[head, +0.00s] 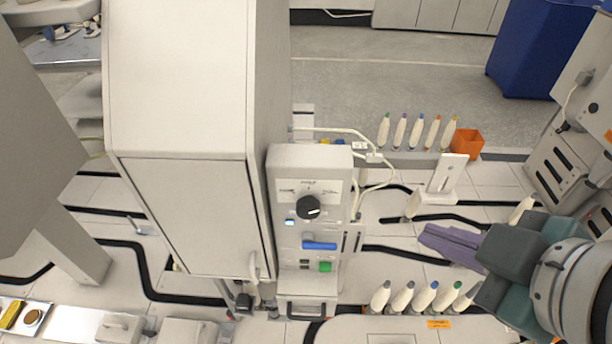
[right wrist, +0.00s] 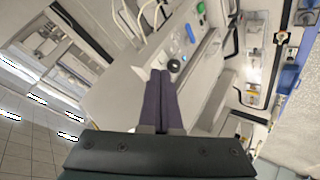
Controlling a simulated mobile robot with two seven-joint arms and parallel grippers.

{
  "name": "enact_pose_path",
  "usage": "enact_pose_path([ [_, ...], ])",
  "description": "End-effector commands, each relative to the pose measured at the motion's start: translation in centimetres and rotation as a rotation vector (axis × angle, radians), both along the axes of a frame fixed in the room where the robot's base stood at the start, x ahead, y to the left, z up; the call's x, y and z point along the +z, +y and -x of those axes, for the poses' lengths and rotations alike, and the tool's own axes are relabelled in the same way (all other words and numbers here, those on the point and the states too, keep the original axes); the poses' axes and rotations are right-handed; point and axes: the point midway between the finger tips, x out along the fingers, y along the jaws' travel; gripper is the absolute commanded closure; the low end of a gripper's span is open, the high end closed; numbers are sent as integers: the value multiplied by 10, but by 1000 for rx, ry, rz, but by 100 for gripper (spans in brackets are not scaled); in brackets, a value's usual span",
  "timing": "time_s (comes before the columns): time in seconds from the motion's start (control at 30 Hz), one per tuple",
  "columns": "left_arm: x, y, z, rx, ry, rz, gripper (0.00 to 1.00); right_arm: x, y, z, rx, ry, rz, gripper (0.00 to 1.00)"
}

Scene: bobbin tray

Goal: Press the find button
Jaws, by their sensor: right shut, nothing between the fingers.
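A light grey control box (head: 310,165) stands at mid-picture in the head view. I cannot read any label as "find". My right gripper (head: 424,236) is shut and empty, its purple fingers pointing left toward the box with a clear gap. In the right wrist view, the closed fingertips (right wrist: 162,73) appear just below the knob (right wrist: 174,65); the blue bar (right wrist: 190,33) and green button (right wrist: 200,8) are beyond. My left gripper is out of view.
A tall grey cabinet (head: 180,210) stands left of the box. White cables (head: 375,170) hang at its right.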

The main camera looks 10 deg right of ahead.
Motion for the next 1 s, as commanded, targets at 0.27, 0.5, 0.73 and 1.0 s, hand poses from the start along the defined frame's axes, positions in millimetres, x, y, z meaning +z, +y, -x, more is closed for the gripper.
enact_pose_path([
  [0.27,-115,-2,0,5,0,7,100,-111,0,-20,178,-194,134,100],
  [0.5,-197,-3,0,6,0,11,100,-186,3,-29,324,-367,253,100],
  [0.73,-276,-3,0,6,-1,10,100,-256,6,-31,456,-537,369,100],
  [1.0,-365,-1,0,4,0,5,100,-333,8,-23,592,-738,499,100],
])
